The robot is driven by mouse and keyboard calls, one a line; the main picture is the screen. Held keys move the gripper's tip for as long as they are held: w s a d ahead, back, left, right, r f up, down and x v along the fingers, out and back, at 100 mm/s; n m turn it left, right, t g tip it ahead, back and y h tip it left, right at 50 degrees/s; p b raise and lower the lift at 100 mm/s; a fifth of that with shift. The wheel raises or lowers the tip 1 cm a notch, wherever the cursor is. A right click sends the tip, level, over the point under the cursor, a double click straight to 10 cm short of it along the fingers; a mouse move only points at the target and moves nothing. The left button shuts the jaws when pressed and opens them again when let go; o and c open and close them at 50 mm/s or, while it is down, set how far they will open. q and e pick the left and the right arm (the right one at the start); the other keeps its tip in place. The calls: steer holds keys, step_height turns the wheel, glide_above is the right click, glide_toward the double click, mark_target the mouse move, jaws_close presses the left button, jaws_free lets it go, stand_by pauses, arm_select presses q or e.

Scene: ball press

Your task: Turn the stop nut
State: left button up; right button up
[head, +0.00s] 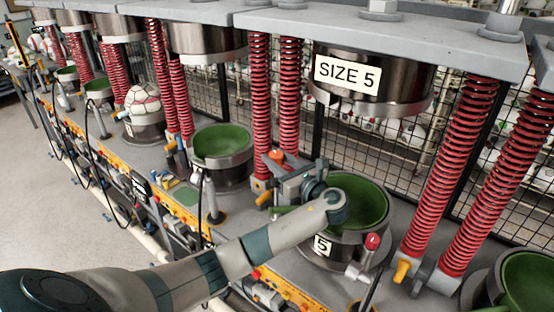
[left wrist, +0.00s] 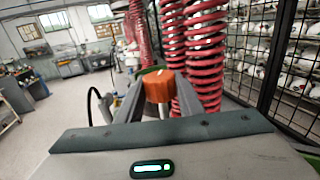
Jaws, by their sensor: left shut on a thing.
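The stop nut is an orange ribbed knob (left wrist: 160,88) between the two fingertips of my left gripper (left wrist: 160,100) in the left wrist view. The fingers are shut on its sides, and its top shows above them. In the head view an orange knob (head: 276,156) shows at the far side of my left gripper (head: 272,172), beside the red springs. My left forearm reaches across the front of the size 5 press. My right gripper is in neither view.
The green-lined bowl (head: 368,200) of the size 5 press is close beside my left wrist. Red springs (head: 260,105) stand just behind the gripper. A red-knobbed lever (head: 372,242) stands in front of the bowl. A wire fence (head: 335,135) runs behind.

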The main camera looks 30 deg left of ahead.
arm_select(q)
steer(key=shift+a+r, duration=0.1)
steer(key=shift+r, duration=0.15)
steer(key=o, duration=1.1)
steer(key=shift+c, duration=0.2)
steer(key=shift+f, duration=0.1)
steer(key=shift+s+d+f+b, duration=0.15)
steer(key=shift+d+b, duration=0.15)
steer(key=shift+d, duration=0.2)
steer(key=b+v, duration=0.6)
steer(key=v, duration=1)
steer(key=shift+d, duration=0.2)
